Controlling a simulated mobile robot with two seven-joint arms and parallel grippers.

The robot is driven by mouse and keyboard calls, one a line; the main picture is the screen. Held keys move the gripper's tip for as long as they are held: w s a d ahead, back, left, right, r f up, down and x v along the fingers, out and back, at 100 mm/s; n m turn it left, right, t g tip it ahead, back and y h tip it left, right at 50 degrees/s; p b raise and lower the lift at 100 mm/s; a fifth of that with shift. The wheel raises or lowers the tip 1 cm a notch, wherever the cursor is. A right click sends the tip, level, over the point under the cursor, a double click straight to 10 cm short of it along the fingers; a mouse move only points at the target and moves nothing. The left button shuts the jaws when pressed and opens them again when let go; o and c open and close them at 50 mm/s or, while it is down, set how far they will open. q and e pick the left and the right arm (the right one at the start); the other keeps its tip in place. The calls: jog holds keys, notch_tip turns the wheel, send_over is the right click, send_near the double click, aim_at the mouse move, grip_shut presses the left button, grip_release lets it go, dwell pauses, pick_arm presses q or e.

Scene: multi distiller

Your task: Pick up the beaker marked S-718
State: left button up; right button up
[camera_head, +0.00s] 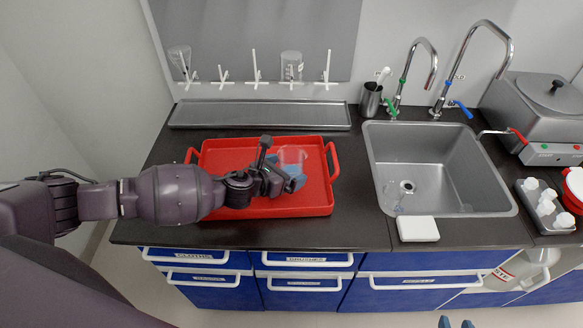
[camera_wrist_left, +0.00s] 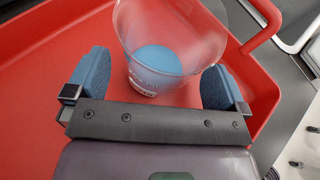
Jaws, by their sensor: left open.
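A clear beaker (camera_head: 291,155) with a blue content or base stands on the red tray (camera_head: 320,200). In the left wrist view the beaker (camera_wrist_left: 170,35) is between the two blue fingers of my left gripper (camera_wrist_left: 155,82), which is open with gaps on both sides. Small print shows low on the beaker but I cannot read it. In the head view my left gripper (camera_head: 281,174) reaches in from the left over the tray, low around the beaker.
A drying rack (camera_head: 255,80) on the wall holds glassware. A grey metal tray (camera_head: 260,114) lies below it. To the right are the sink (camera_head: 430,160), tall taps (camera_head: 510,45), a white block (camera_head: 417,229) and a steel bath (camera_head: 540,105).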

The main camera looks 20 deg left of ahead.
pick_arm(q)
jog(key=shift+w+d+f, duration=0.2)
jog(key=shift+w+f, duration=0.1)
jog(key=shift+w, duration=0.2)
jog(key=shift+c, duration=0.2)
jog(key=c, duration=1)
jog(key=shift+r, duration=0.15)
jog(key=shift+c, duration=0.2)
